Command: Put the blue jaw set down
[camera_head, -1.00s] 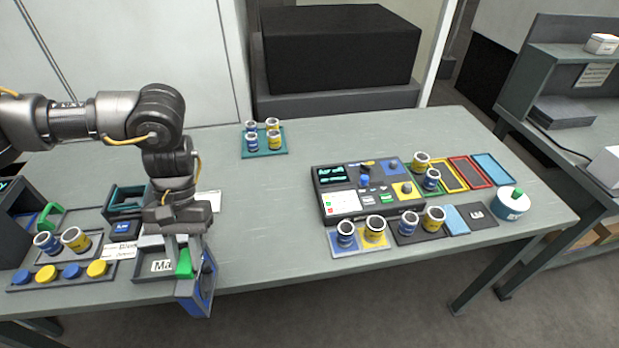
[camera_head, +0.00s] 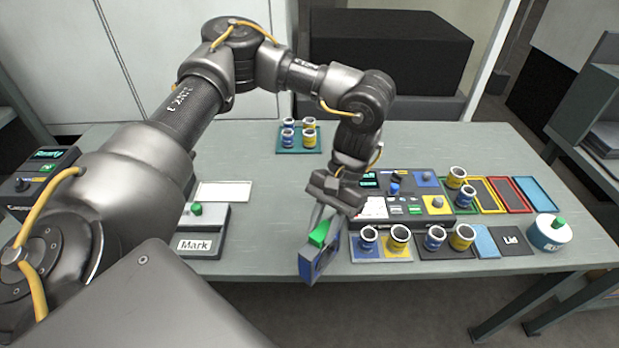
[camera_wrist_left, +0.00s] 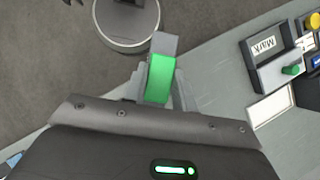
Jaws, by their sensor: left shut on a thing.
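The blue jaw set (camera_head: 309,267) is a dark blue frame with a green block (camera_head: 320,233) on it. My left gripper (camera_head: 328,217) is shut on it and holds it tilted at the table's front edge, left of the blue and yellow pads. In the left wrist view the green block (camera_wrist_left: 160,80) shows between the fingers, and most of the blue frame is hidden. My right gripper is not in view.
A control panel (camera_head: 408,208) stands right of my left gripper, partly hidden by it. Several blue and yellow cups stand on pads in front. A grey Mark station (camera_head: 205,243) is at left. The table between the Mark station and the jaw set is clear.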

